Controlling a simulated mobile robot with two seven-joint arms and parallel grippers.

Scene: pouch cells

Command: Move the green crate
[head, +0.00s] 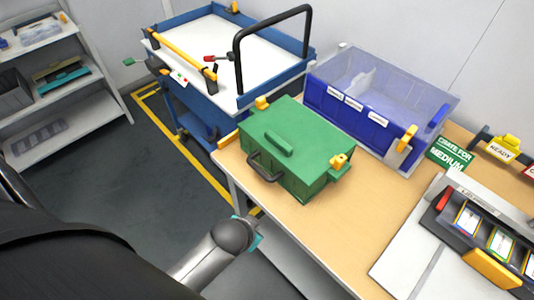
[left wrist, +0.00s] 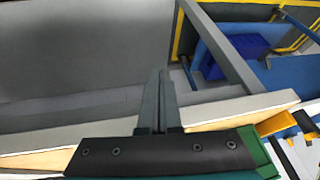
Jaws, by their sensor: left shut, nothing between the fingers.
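The green crate (head: 306,160) sits closed on the near left part of the wooden table (head: 335,235). It has a green grip on its lid, a dark handle (head: 262,169) on its near side and yellow latches at its ends. My left gripper (left wrist: 165,100) shows in the left wrist view, its two dark fingers together and empty. A green strip shows beside the gripper body there; I cannot tell whether it is the crate. In the head view one of my arms ends near the table's left edge, below the crate, with its gripper not visible. My right gripper is not in view.
A blue bin (head: 345,107) with a clear cover stands close behind the crate. A blue cart (head: 226,106) with a black push bar stands at the back left. A cell fixture (head: 486,233) and signs are at the right. The near middle table is bare.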

